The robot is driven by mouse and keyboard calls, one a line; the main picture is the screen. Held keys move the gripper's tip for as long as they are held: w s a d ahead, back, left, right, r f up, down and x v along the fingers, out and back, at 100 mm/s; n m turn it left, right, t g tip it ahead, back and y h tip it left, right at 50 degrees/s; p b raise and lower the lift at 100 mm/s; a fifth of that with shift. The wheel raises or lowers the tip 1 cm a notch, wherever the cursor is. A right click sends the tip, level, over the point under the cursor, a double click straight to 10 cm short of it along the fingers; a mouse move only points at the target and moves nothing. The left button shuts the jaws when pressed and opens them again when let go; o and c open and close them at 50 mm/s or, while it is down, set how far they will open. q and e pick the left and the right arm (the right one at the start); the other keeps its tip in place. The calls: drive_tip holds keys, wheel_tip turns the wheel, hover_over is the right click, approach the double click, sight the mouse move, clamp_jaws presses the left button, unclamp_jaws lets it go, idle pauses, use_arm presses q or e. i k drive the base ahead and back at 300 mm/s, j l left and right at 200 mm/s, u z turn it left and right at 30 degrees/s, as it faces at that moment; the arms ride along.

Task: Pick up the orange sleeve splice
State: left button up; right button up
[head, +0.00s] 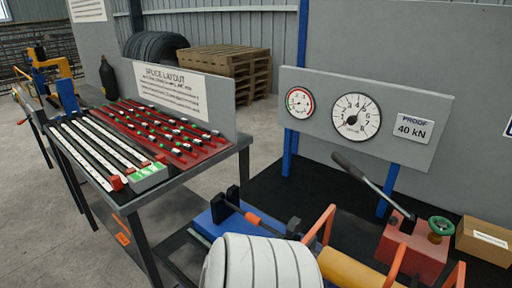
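An orange sleeve-like piece (266,223) lies along a dark bar on the blue bench fixture (222,222) at the lower middle of the head view. Black blocks stand at both ends of it. A white ribbed shape in the foreground hides part of the fixture below it; I cannot tell whether that shape is mine. Neither of my grippers is in view.
A table (150,195) with red racks (170,130) and white strips stands at the left. A gauge panel (430,95), yellow cylinder (350,270), lever (365,180) and cardboard box (485,241) are at the right. Pallets (225,70) stand behind; grey floor shows at far left.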

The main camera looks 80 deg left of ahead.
sight(255, 220)
drive_tip(key=k+j+z, duration=0.1)
drive_tip(key=k+j, duration=1.15)
drive_tip(key=k, duration=0.15)
